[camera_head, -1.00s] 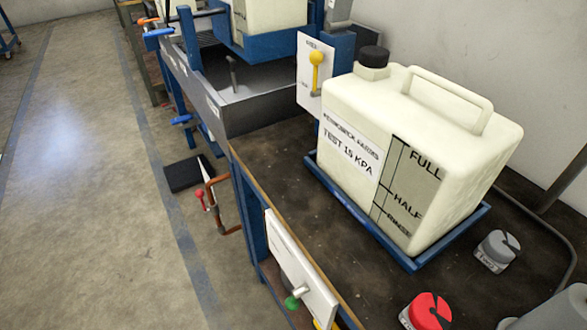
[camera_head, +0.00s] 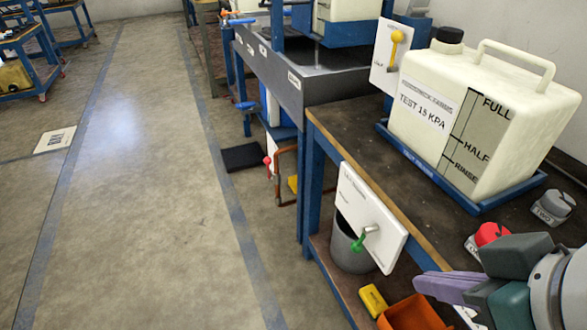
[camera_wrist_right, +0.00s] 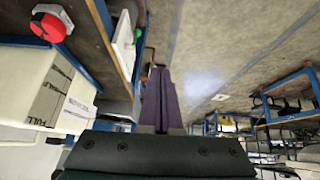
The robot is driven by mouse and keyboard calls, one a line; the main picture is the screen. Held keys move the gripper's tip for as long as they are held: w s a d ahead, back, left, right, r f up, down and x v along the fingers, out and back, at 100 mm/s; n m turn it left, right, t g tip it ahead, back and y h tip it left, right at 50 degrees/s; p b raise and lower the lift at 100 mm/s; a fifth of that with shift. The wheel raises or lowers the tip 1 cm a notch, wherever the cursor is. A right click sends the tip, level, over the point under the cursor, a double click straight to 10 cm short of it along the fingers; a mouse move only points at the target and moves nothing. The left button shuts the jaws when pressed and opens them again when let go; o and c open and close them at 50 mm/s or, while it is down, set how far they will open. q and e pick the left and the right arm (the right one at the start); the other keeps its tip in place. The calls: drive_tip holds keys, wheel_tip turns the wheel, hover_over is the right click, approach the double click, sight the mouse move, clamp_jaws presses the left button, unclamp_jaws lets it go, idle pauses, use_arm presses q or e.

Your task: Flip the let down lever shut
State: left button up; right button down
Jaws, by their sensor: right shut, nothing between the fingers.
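A white panel (camera_head: 350,205) on the front of the bench carries a green-tipped lever (camera_head: 359,242), its knob pointing down and left. Its small print is too blurred to read surely. A second white panel behind holds a yellow lever (camera_head: 396,45), knob up. A red-knobbed lever (camera_head: 267,160) sits on the copper pipe below. My right gripper (camera_head: 440,286), with purple fingers, is shut and empty, right of and below the green lever and apart from it. In the right wrist view the shut fingers (camera_wrist_right: 160,75) point past the white panel (camera_wrist_right: 124,45). My left gripper is not in view.
A cream tank (camera_head: 475,120) stands in a blue tray on the bench (camera_head: 345,125). Red (camera_head: 489,236) and grey (camera_head: 553,205) knobs lie at the right. A grey bucket (camera_head: 350,250), yellow block (camera_head: 373,300) and orange bin (camera_head: 410,315) sit below. The floor (camera_head: 140,200) at left is clear.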

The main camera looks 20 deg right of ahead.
sight(361, 244)
drive_tip(key=w+d+f+t+b, duration=0.2)
drive_tip(key=f+t+b, duration=0.2)
drive_tip(key=f+b, duration=0.6)
drive_tip(key=w+d+f+m+t+h+b, duration=0.1)
drive_tip(key=f+t+b, duration=0.3)
drive_tip(key=f+b, duration=0.7)
drive_tip(key=w+d+f+m+t+h+b, duration=0.1)
drive_tip(key=w+d+f+t+b, duration=0.2)
drive_tip(key=f+b, duration=0.7)
drive_tip(key=t+b, duration=0.1)
drive_tip(key=b, duration=0.4)
drive_tip(key=shift+d+f+t, duration=0.35)
drive_tip(key=shift+f+t, duration=0.05)
drive_tip(key=shift+w+r, duration=0.1)
drive_tip(key=shift+w, duration=0.05)
drive_tip(key=w+b, duration=0.1)
drive_tip(key=w, duration=0.3)
drive_tip(key=w+d+r+b, duration=0.1)
drive_tip(key=w+b, duration=0.1)
drive_tip(key=w, duration=0.2)
drive_tip(key=w+r+b, duration=0.1)
drive_tip(key=w, duration=0.3)
drive_tip(key=shift+w+d+b, duration=0.15)
drive_tip(key=shift+w+b, duration=0.05)
drive_tip(key=shift+b, duration=0.15)
drive_tip(key=shift+w+d+r, duration=0.1)
drive_tip(key=shift+w+r, duration=0.05)
drive_tip(key=shift+w, duration=0.45)
